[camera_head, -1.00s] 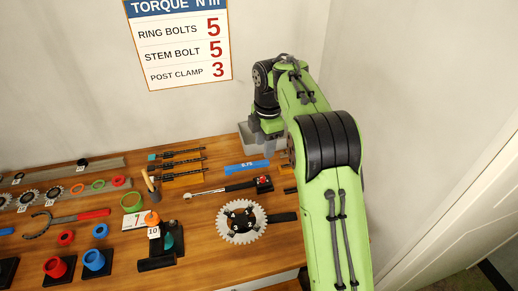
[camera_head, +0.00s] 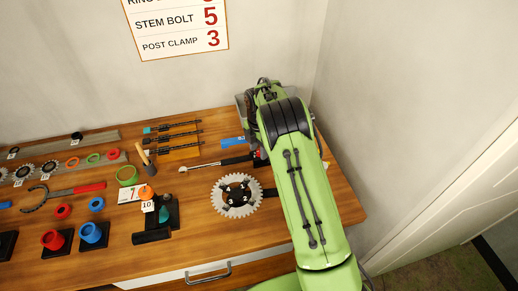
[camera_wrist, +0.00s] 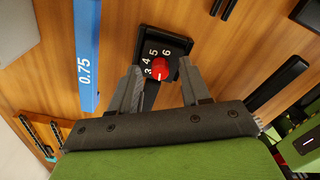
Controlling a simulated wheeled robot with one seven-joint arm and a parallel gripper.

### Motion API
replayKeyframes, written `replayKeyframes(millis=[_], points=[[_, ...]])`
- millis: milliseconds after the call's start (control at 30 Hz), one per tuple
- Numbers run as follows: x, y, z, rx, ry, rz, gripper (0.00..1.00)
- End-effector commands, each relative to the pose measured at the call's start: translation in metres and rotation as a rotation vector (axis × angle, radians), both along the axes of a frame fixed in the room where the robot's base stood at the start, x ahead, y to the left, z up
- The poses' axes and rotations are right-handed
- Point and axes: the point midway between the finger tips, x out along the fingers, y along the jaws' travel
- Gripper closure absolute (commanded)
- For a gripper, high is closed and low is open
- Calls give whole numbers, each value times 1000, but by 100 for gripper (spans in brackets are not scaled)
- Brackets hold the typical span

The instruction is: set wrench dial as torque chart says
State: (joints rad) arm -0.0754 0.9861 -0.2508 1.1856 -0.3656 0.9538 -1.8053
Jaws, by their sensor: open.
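The torque chart (camera_head: 178,27) hangs on the wall in the head view; it reads stem bolt 5 and post clamp 3, with its top row cut off. The torque wrench (camera_head: 222,162) lies on the bench, its dial end mostly hidden by my arm. In the wrist view its red dial knob (camera_wrist: 160,70) sits on a black block (camera_wrist: 181,45) marked 3, 4, 5, 6. A small white mark shows on the knob's lower side; which number it matches is unclear. My gripper (camera_wrist: 161,72) is open, one finger on each side of the knob in the picture; contact is not visible.
A blue bar marked 0.75 (camera_wrist: 87,50) lies left of the dial. A chainring (camera_head: 237,196) sits in front of the wrench. A grey bin stands behind my arm.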

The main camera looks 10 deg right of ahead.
Motion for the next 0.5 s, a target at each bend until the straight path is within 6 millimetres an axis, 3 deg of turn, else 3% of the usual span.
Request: replayKeyframes(millis=[267, 500], points=[[0, 0, -4, 0, -1, -1, 53], [0, 0, -4, 0, -1, -1, 87]])
